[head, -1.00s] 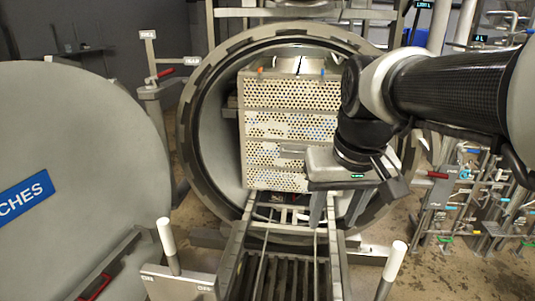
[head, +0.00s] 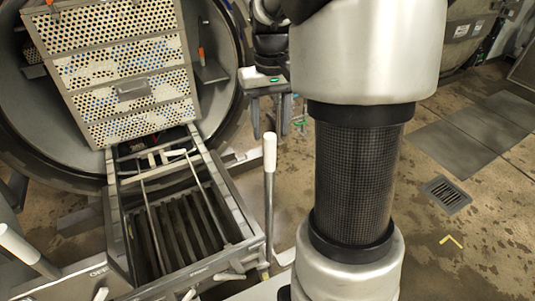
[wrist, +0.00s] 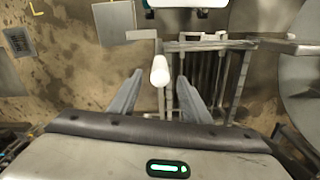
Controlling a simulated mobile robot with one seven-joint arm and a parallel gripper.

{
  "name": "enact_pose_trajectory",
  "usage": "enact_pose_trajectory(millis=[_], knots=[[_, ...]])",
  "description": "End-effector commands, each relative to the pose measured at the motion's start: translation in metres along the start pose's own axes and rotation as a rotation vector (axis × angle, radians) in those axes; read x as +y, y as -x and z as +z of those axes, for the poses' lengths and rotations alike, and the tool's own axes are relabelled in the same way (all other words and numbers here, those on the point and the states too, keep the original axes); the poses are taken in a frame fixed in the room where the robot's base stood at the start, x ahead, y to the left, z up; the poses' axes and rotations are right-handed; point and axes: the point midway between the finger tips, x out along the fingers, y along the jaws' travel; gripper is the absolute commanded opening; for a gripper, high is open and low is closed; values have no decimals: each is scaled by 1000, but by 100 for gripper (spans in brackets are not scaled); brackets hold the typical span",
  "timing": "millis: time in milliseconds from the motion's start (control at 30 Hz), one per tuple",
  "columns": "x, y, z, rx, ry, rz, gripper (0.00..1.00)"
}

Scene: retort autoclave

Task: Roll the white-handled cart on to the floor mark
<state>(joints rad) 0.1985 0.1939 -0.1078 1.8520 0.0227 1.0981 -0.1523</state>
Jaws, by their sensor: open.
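The cart (head: 232,215) is a grey metal frame with dark slats, standing end-on at the round autoclave mouth. Its right white handle (head: 269,152) stands upright on a post; its left white handle (head: 18,244) is tilted at the lower left. My gripper (head: 271,131) is open just behind the right handle's top in the head view. In the wrist view, one white handle (wrist: 160,70) appears between the open fingers of my gripper (wrist: 159,77); contact cannot be told. A yellow corner-shaped floor mark (head: 452,242) lies at right, also at the wrist view's upper left (wrist: 37,9).
A stack of perforated trays (head: 120,75) stands in the autoclave (head: 232,60). A floor drain (head: 446,194) and grey floor plates (head: 452,144) lie right of my arm. The brown floor around the mark is clear.

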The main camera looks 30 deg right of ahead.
Motion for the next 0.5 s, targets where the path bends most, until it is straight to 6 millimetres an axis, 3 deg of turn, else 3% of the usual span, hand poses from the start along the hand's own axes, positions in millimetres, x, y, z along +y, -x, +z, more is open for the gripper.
enact_pose_trajectory(millis=[300,500], knots=[[0,-70,1,-2,1,0,44],[0,-95,0,0,1,0,44]])
